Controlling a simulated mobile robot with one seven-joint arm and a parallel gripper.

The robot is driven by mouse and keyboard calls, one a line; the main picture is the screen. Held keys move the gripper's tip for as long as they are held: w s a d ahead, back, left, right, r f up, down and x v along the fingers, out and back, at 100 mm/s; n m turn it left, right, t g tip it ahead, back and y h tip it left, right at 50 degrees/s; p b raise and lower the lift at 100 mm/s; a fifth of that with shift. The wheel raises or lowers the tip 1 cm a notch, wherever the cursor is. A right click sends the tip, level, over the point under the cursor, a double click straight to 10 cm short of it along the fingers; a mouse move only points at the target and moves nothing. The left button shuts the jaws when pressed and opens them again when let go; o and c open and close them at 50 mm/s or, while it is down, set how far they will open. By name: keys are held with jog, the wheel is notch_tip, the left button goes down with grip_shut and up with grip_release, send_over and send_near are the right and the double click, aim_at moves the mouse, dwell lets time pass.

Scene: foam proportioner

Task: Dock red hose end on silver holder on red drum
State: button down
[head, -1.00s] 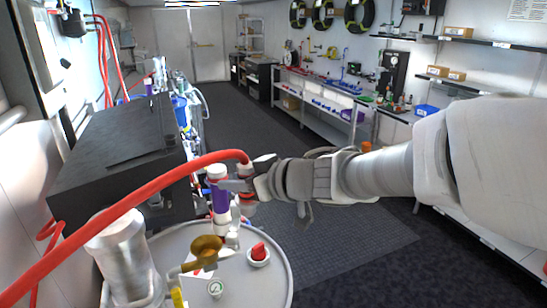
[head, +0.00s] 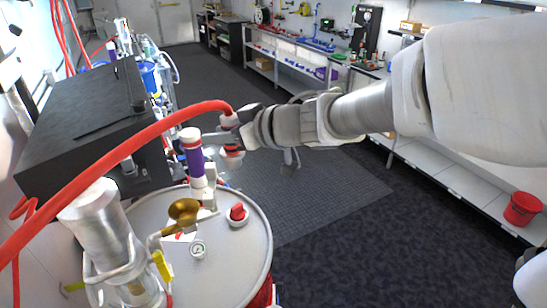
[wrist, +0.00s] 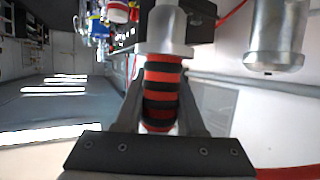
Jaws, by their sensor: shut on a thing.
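My gripper (head: 232,138) is shut on the red hose end (head: 232,152), which has red and black bands and a pale collar. The wrist view shows the bands (wrist: 162,92) between my two fingers. The hose end is held above the drum's far edge, apart from its lid. The red drum (head: 262,298) has a grey lid; its red side shows at the lower right. A silver cylinder in a wire-like bracket (head: 105,228) stands at the lid's left. A small silver fitting (head: 209,192) stands near the far edge. I cannot tell which is the holder.
A purple-and-white cylinder (head: 193,150) stands close left of my gripper. A brass fitting (head: 183,211), a gauge (head: 198,249) and a red knob (head: 237,212) are on the lid. A black box (head: 85,125) is behind left.

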jog(key=w+d+f+m+t+h+b, duration=0.4)
jog(key=w+d+f+m+h, duration=0.15)
jog(key=w+d+f, duration=0.5)
jog(key=w+d+f+m+t+h+b, duration=0.2)
jog(key=d+f+m+h, duration=0.3)
jog(key=d+f, duration=0.4)
jog(key=w+d, duration=0.1)
jog(key=d, duration=0.4)
jog(key=shift+d+f+m+h, duration=0.2)
jog(key=shift+d+m+h, duration=0.05)
jog(key=shift+m+h, duration=0.1)
